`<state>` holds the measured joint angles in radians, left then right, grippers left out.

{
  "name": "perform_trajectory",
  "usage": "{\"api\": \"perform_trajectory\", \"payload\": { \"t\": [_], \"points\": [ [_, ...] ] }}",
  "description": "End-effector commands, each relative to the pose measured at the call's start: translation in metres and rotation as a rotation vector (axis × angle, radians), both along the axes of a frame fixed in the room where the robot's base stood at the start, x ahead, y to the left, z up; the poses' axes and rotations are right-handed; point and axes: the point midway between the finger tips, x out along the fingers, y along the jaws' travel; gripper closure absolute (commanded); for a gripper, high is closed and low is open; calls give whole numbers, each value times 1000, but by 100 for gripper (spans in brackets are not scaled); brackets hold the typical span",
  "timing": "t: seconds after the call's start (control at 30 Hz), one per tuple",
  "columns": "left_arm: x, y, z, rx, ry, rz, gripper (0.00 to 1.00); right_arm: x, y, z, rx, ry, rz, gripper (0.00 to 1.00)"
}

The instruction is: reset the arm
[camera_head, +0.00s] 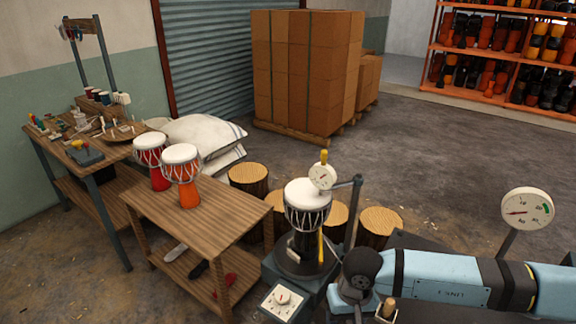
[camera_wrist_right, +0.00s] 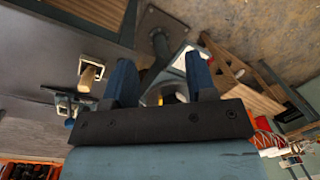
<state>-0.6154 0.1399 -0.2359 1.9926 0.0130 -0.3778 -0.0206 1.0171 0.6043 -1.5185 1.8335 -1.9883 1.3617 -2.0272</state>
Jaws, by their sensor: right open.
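My right arm (camera_head: 450,276) comes in from the right edge of the head view, light blue with dark bands. It reaches across the lower right to a dark joint beside the drum stand. Its fingers cannot be made out in the head view. In the right wrist view my right gripper (camera_wrist_right: 161,80) shows two dark blue fingers spread apart, with nothing held between them. A black goblet drum (camera_head: 306,208) with a white head stands upright on a dark stand (camera_head: 300,262), left of my arm. A dial gauge (camera_head: 322,176) sits above its head. My left gripper is out of view.
Red (camera_head: 150,150) and orange (camera_head: 182,170) goblet drums stand on a wooden table (camera_head: 225,205) at left. Log stumps (camera_head: 380,230) stand behind the drum stand. A larger dial (camera_head: 527,209) rises behind my right arm. Stacked boxes (camera_head: 300,80) stand farther back; floor right of them is clear.

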Motion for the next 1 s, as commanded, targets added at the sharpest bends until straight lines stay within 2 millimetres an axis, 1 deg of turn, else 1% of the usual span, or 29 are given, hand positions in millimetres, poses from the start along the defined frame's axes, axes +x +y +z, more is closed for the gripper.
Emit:
{"api": "perform_trajectory", "payload": {
  "t": [0.03, 0.17, 0.2, 0.27, 0.3, 0.37, 0.4, 0.47, 0.5, 0.57, 0.6, 0.67, 0.7, 0.77, 0.8, 0.83, 0.87, 0.9, 0.97, 1.0],
  "points": [
    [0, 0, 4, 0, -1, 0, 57, -16, 18, -2, 71, 59, -47, 48],
    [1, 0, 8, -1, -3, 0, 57, -50, 63, 4, 256, 225, -208, 48],
    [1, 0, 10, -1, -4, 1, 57, -60, 77, 8, 313, 288, -265, 48],
    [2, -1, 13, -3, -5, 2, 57, -75, 99, 17, 405, 396, -363, 48],
    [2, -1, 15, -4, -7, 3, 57, -85, 114, 25, 467, 479, -437, 48],
    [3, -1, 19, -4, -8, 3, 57, -99, 136, 41, 563, 627, -564, 48],
    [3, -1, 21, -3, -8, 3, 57, -107, 149, 53, 626, 740, -660, 48],
    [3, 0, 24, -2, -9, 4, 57, -114, 167, 74, 714, 931, -813, 48],
    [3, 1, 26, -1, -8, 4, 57, -115, 175, 89, 765, 1065, -919, 48],
    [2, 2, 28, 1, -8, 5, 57, -113, 182, 108, 827, 1278, -1078, 48],
    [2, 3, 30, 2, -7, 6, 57, -109, 184, 120, 859, 1426, -1183, 48],
    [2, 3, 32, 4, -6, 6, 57, -99, 182, 134, 893, 1655, -1337, 48],
    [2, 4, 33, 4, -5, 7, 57, -92, 177, 140, 905, 1815, -1436, 48],
    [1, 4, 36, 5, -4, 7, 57, -79, 166, 145, 910, 2063, -1579, 48],
    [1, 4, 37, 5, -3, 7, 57, -70, 156, 144, 903, 2235, -1670, 48],
    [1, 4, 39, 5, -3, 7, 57, -64, 147, 142, 890, 2368, -1733, 48],
    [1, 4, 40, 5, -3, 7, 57, -58, 137, 138, -844, -2412, 1726, 48],
    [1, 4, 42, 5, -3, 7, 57, -52, 122, 130, -727, -2313, 1602, 48],
    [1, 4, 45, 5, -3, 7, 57, -46, 98, 114, -566, -2157, 1410, 48],
    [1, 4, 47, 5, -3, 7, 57, -44, 81, 100, -468, -2049, 1282, 48]
  ]
}}
